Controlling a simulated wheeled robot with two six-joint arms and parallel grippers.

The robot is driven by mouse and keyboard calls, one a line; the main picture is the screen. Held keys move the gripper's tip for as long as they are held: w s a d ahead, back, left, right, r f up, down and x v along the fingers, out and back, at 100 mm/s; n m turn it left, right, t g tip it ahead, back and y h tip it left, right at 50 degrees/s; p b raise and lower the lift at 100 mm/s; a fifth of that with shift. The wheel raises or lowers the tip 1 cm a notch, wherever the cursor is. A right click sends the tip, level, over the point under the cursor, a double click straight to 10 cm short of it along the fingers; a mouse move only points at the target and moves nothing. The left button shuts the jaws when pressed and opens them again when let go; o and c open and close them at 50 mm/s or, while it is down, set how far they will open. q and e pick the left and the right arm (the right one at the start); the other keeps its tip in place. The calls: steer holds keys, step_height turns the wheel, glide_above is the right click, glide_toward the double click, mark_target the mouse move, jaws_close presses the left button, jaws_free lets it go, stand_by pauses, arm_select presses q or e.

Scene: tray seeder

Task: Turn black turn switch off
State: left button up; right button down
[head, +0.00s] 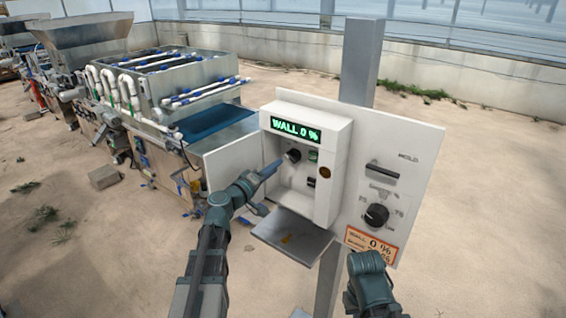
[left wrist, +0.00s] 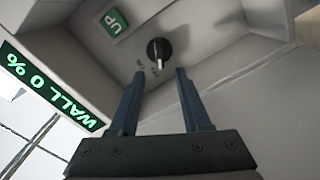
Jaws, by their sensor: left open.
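The black turn switch (head: 292,156) is on the front of the white control box (head: 345,150), below its green display. It also shows in the left wrist view (left wrist: 157,48), with its grey pointer toward the gripper and faint marks beside it. My left gripper (head: 266,188) is open and empty in front of the box. In the left wrist view, its two blue fingers (left wrist: 155,100) are apart, with the switch just beyond their tips and between their lines. They do not appear to touch it. My right arm shows at the lower right; I see no right fingers.
The display (head: 296,129) reads "WALL 0 %". A green UP button (left wrist: 115,20) is beside the switch. A larger black dial (head: 376,215) and a handle (head: 382,172) are on the white panel. A grey shelf (head: 290,235) sticks out below the box. Seeder machinery (head: 165,85) stands left.

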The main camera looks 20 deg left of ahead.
arm_select(q)
steer(key=v, duration=0.6)
steer(key=shift+s, duration=0.25)
steer(key=s+d+f+m+g+h, duration=0.1)
steer(key=s+d+f+m+g, duration=0.3)
steer(key=d, duration=0.4)
steer(key=s+d+f+m+g, duration=0.2)
steer(key=s+d+f+g, duration=0.15)
steer(key=d+f, duration=0.3)
steer(key=s+d+f+m+g+h, duration=0.1)
steer(key=s+d+f+m+g, duration=0.25)
steer(key=d, duration=0.45)
steer(key=s+f+m+g+y, duration=0.1)
steer(key=s+f+g+y, duration=0.2)
steer(key=s, duration=0.3)
steer(key=s+f+m+g+y, duration=0.1)
steer(key=s+f+g+y, duration=0.2)
steer(key=s+f+y, duration=0.2)
steer(key=shift+s+a+y, duration=0.3)
steer(key=shift+s+y, duration=0.5)
steer(key=shift+s, duration=0.1)
steer(key=shift+m, duration=0.25)
